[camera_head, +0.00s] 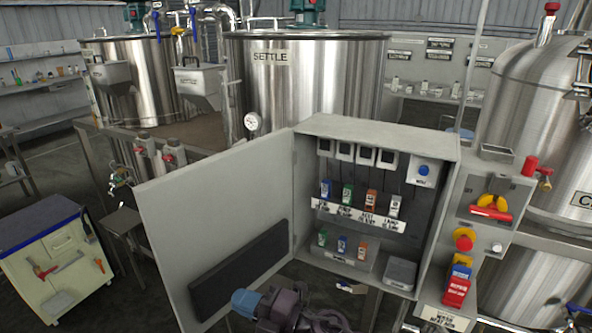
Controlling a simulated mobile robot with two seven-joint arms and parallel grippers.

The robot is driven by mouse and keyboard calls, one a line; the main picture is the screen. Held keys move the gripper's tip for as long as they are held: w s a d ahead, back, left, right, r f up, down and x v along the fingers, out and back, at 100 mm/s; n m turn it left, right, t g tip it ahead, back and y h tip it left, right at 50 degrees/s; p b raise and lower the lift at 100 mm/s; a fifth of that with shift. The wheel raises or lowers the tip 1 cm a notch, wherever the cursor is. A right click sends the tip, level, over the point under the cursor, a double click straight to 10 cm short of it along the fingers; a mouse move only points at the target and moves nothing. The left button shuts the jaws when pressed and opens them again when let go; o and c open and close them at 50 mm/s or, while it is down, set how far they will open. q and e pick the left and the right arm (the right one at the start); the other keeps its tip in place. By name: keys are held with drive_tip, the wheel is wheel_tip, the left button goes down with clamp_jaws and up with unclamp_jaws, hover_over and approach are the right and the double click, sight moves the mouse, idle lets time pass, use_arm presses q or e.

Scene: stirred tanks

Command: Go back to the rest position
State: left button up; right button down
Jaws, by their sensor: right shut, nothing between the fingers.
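My right gripper (247,303) is low in the picture, in front of the lower edge of the open cabinet door. Its blue end points left and its dark body runs toward the bottom edge. It is shut and empty. It appears apart from the switches. My left gripper is out of the picture.
The grey control cabinet (377,130) stands open, its door (215,215) swung left. Inside are rows of coloured switches. Right of it is a panel with a red-and-yellow knob (464,240). Steel tanks (310,95) stand behind. A cream tool cabinet (55,262) is at left.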

drive_tip(key=w+d+r+m+t+h, duration=0.3)
drive_tip(key=w+d+m+t+h, duration=0.25)
drive_tip(key=d+m+t, duration=0.5)
drive_tip(key=d+f+m+h, duration=0.7)
drive_tip(key=d+m, duration=0.3)
drive_tip(key=m, duration=0.1)
drive_tip(key=s+d+f+m+g+h, duration=0.2)
drive_tip(key=s+d+f+m+h, duration=0.1)
drive_tip(key=s+d+f, duration=0.5)
drive_tip(key=s+d+f+m+g+h, duration=0.3)
drive_tip(key=s+d+f+m, duration=0.2)
drive_tip(key=s, duration=0.8)
drive_tip(key=d+f, duration=0.3)
drive_tip(key=d, duration=0.1)
drive_tip(key=shift+d+f, duration=0.15)
drive_tip(key=shift+d, duration=0.15)
